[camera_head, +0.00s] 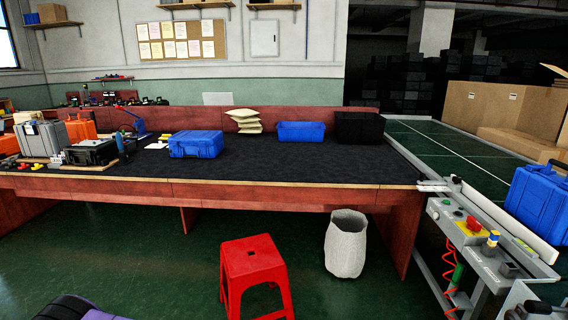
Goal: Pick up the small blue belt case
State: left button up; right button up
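A blue case (540,203) stands on the belt at the right edge of the head view, with its handle on top. Its right side is cut off by the picture edge. A second blue case (196,144) lies on the dark-topped workbench (290,170), left of the middle. I cannot see either of my grippers clearly in this view, and neither is seen touching a case.
The green conveyor (440,145) runs along the right, with cardboard boxes (490,105) behind it. A control panel (475,232) with buttons stands at its near end. A red stool (254,265) and a grey bin (346,243) stand on the floor.

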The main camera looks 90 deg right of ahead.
aim_at(537, 197)
jog(key=z, duration=4)
jog(key=i, duration=0.25)
jog(key=u, duration=0.05)
